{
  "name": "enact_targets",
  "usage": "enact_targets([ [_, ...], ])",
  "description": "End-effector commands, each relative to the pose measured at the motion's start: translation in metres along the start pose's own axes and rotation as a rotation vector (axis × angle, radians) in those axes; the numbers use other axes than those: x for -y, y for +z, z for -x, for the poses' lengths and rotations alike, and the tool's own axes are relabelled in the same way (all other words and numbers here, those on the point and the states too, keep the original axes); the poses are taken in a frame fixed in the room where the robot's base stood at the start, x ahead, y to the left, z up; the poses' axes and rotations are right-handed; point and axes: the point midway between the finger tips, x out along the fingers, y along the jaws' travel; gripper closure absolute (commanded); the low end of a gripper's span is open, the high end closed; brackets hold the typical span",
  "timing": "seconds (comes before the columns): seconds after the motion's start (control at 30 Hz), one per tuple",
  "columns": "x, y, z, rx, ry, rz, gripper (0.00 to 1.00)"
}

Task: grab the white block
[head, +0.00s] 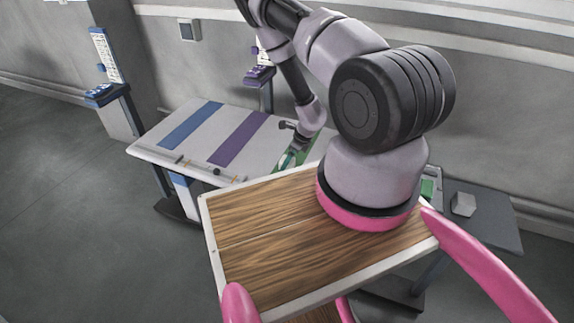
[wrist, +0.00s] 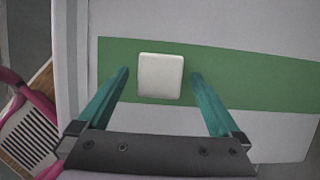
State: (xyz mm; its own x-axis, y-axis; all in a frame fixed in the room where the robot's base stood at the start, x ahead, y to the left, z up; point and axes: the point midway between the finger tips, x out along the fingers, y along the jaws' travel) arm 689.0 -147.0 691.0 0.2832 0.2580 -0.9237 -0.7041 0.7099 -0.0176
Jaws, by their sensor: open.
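The white block (wrist: 160,76) is a rounded square lying on a green stripe (wrist: 250,82) of the light tabletop in the wrist view. My gripper (wrist: 160,73) is open, with one teal finger to the left of the block and one to the right in the picture. Gaps show between the block and both fingers. How high the fingertips are above the table is hard to tell. In the head view my gripper (head: 288,160) is over the green stripe beyond my wooden deck, and I cannot make out the block there.
The light table (head: 165,150) has blue (head: 190,126) and purple (head: 237,138) stripes, with small knobs along its front edge. Blue (head: 108,70) and purple (head: 262,75) columns stand behind it. A grey block (head: 463,204) sits on a dark table (head: 490,225) at right. Open floor lies left.

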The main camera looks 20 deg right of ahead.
Motion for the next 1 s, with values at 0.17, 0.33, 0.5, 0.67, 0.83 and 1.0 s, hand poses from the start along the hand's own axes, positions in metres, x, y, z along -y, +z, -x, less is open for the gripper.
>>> enact_targets([
  [0.17, 0.000, -0.001, -0.022, -0.001, 0.000, 0.001, 0.00],
  [0.33, 0.000, 0.000, -0.025, 0.000, -0.001, 0.000, 0.00],
  [0.5, 0.000, 0.000, -0.025, 0.000, -0.001, 0.000, 0.23],
  [0.67, 0.000, 0.000, -0.024, 0.000, 0.000, 0.000, 0.84],
  [0.83, 0.001, 0.001, -0.024, 0.002, -0.002, 0.000, 1.00],
  [1.0, 0.001, 0.001, -0.024, 0.002, -0.002, 0.000, 1.00],
])
